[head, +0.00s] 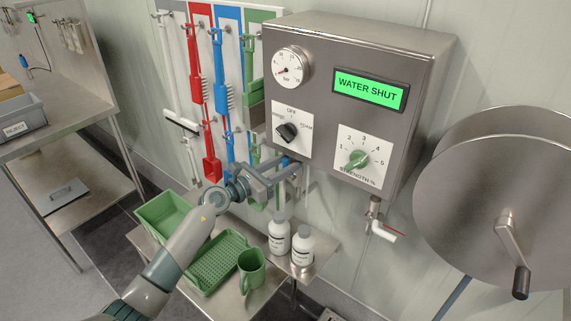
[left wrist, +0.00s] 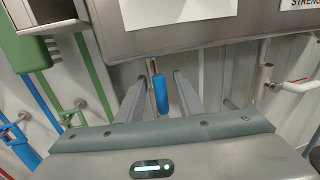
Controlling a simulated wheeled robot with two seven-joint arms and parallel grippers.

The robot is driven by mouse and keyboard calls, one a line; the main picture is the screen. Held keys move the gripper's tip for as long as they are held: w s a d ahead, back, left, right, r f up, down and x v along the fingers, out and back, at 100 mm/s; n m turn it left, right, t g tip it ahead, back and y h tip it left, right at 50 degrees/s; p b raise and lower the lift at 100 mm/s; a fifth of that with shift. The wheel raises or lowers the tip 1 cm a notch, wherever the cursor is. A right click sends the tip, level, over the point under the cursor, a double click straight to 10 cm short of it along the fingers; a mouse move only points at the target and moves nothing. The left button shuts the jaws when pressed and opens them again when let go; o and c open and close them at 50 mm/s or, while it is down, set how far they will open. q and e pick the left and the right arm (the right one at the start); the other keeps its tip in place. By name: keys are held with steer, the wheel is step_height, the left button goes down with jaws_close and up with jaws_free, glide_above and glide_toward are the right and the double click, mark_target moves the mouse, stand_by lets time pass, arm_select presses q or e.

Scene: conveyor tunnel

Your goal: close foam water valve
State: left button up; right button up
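The steel foam unit (head: 330,210) hangs on the wall; its green display (head: 371,89) reads WATER SHUT. A blue valve handle (left wrist: 160,95) hangs below the unit's lower edge, between my left gripper's fingers (left wrist: 158,92), with a visible gap on each side. In the head view my left gripper (head: 284,172) is open just under the unit's lower left part, and a bit of blue (head: 285,162) shows there. The handle's pivot is hidden. My right gripper is in neither view.
A black selector (head: 288,132), a gauge (head: 291,66) and a green strength knob (head: 358,158) are on the unit's front. A white-handled tap (head: 383,232) hangs below right, near a hose reel (head: 500,200). Bottles (head: 279,236) and a green mug (head: 251,270) stand below.

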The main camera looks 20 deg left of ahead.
arm_select(q)
jaws_close()
steer(key=shift+a, duration=0.15)
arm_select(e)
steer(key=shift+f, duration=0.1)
arm_select(q)
steer(key=w+a+f+n+t+y+b, duration=0.2)
steer(key=a+f+n+b, duration=0.3)
steer(key=n, duration=1.5)
steer(key=shift+w+a+f+t+b, duration=0.35)
steer(key=shift+a+f+t, duration=0.55)
steer(key=shift+f, duration=0.5)
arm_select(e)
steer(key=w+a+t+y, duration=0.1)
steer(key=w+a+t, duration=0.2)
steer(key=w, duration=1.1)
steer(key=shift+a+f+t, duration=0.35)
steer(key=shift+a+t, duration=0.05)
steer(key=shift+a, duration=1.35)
